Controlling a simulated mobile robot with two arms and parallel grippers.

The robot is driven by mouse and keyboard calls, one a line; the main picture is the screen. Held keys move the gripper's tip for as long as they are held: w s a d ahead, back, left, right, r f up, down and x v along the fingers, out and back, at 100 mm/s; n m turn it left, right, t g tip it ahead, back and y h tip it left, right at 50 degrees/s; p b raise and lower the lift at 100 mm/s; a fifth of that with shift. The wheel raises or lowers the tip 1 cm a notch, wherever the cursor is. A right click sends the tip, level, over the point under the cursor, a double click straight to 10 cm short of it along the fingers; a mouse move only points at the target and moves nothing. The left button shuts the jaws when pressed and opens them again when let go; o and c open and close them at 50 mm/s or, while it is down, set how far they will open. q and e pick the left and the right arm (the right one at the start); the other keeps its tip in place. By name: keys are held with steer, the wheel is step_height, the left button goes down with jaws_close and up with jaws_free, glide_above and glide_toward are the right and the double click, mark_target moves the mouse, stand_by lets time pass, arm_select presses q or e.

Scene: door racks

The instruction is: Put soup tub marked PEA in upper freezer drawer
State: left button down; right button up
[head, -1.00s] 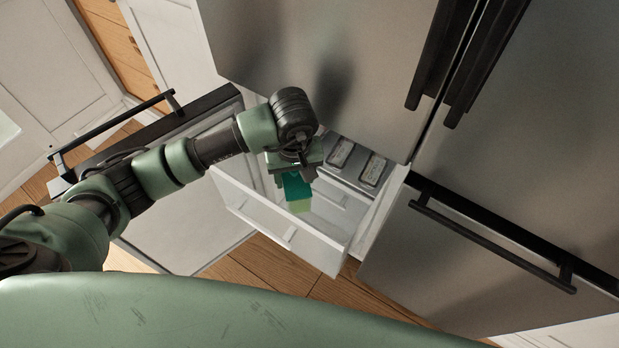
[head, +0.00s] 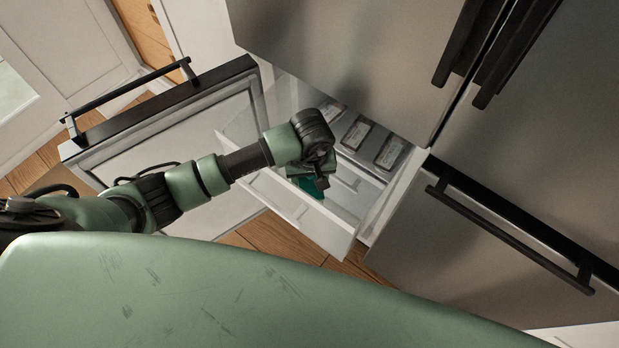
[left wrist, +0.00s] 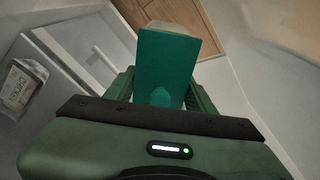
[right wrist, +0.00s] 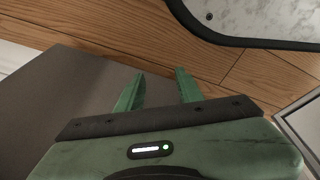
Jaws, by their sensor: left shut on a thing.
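My left gripper (head: 311,176) is shut on a tub with a teal-green lid (head: 313,187). The tub also shows between the fingers in the left wrist view (left wrist: 168,62), with a paler body beyond the lid. I cannot read any marking on it. The white freezer drawer (head: 285,205) is pulled out, and the tub is held over it near its front panel. The gripper hides part of the tub and drawer. My right gripper (right wrist: 160,90) is open and empty in the right wrist view, and is out of the head view.
One label in the left wrist view (left wrist: 17,88) seems to read CHICKEN. The freezer door (head: 165,130) stands open at left. A closed steel door with a bar handle (head: 510,240) is at right.

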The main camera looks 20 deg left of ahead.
steer(key=shift+w+r, duration=0.15)
arm_select(q)
steer(key=c, duration=0.5)
jaws_free()
steer(key=shift+f, duration=0.1)
arm_select(e)
steer(key=shift+w+r, duration=0.15)
steer(key=shift+r, duration=0.05)
arm_select(q)
steer(key=r, duration=0.4)
steer(key=s+r+p, duration=0.1)
steer(key=r, duration=0.7)
steer(key=shift+s+d+r, duration=0.1)
steer(key=shift+s+d, duration=0.1)
steer(key=shift+d, duration=0.1)
arm_select(e)
steer(key=s+f, duration=0.2)
steer(key=f, duration=0.1)
steer(key=s+f, duration=0.1)
steer(key=s, duration=0.1)
steer(key=shift+d+f, duration=0.2)
steer(key=shift+d, duration=0.05)
